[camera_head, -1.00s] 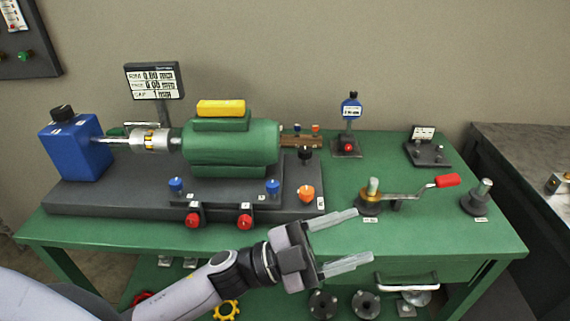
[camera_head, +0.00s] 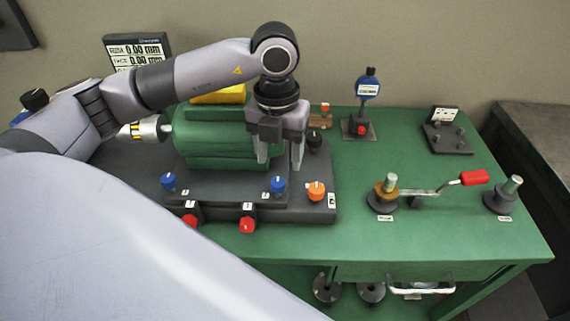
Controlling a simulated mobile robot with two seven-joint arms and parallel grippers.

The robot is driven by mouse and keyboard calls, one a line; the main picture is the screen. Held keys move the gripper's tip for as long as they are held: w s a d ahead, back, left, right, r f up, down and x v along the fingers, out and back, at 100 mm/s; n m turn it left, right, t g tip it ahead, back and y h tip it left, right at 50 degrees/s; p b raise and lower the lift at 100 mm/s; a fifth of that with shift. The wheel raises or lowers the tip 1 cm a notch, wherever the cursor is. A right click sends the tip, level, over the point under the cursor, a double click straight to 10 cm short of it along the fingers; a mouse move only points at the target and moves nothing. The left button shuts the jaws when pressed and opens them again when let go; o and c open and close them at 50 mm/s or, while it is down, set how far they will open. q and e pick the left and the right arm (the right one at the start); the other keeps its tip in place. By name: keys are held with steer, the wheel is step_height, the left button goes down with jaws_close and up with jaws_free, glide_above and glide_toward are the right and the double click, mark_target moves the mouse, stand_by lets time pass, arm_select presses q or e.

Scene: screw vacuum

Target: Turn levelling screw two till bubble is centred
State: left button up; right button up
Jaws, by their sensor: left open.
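A green motor (camera_head: 215,135) sits on a dark grey base (camera_head: 325,208). Two blue knobs (camera_head: 277,186) (camera_head: 168,181), an orange knob (camera_head: 316,190), two red knobs (camera_head: 247,224) (camera_head: 190,220) and a black knob (camera_head: 314,139) are on or around the base. Their small labels are too small to read, so I cannot tell which is levelling screw two. No bubble can be made out. My left gripper (camera_head: 281,158) points down at the motor's right end, fingers apart and empty, above and behind the right blue knob. My right gripper is not in view.
A digital readout (camera_head: 138,48) stands behind, partly covered by my arm. A blue dial gauge (camera_head: 367,88) stands at the back. A red-handled crank (camera_head: 474,178) and a post (camera_head: 511,186) stand at the right. The green table (camera_head: 400,240) is clear in front of them.

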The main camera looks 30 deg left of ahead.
mark_target(279, 180)
arm_select(q)
steer(key=shift+w+a, duration=0.15)
steer(key=shift+a, duration=0.15)
step_height(279, 180, down, 7)
steer(key=shift+d+r+p, duration=0.1)
steer(key=shift+p, duration=0.35)
steer(key=shift+c, duration=0.3)
steer(key=c, duration=1)
